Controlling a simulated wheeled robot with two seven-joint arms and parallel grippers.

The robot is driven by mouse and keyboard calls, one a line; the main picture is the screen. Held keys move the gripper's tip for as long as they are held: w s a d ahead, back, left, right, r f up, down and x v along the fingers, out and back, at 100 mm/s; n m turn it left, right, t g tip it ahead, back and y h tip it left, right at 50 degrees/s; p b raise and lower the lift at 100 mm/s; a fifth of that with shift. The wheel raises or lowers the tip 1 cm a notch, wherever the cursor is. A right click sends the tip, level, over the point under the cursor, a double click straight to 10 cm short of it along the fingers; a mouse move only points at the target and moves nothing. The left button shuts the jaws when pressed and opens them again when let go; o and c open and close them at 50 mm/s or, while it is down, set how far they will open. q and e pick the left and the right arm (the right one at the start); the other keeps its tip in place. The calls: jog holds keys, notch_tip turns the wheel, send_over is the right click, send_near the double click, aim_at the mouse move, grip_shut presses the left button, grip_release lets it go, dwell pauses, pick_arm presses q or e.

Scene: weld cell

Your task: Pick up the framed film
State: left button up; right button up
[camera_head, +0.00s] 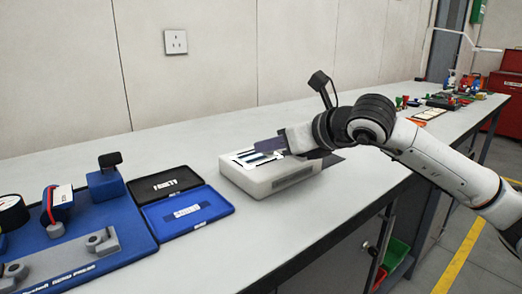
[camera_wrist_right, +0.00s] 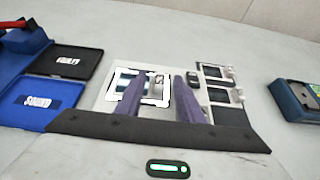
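A white light box (camera_head: 285,178) stands on the grey bench, and a framed film (camera_head: 244,157) with a pale frame and dark panes lies on its top. In the right wrist view the framed film (camera_wrist_right: 155,98) shows behind and between the purple fingers, the left finger covering part of it. My right gripper (camera_head: 262,147) reaches in from the right, low over the box top. Its fingers stand apart with nothing visibly held between them. Whether they touch the film I cannot tell. My left gripper is in neither view.
An open blue case (camera_head: 185,212) with a black lid lies left of the light box. A blue fixture base (camera_head: 95,262) with a gauge is further left. Other small framed pieces (camera_wrist_right: 222,95) lie right of the fingers in the wrist view. The bench front is clear.

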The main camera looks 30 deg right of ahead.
jog(key=shift+w+f, duration=0.15)
jog(key=shift+w, duration=0.15)
grip_shut()
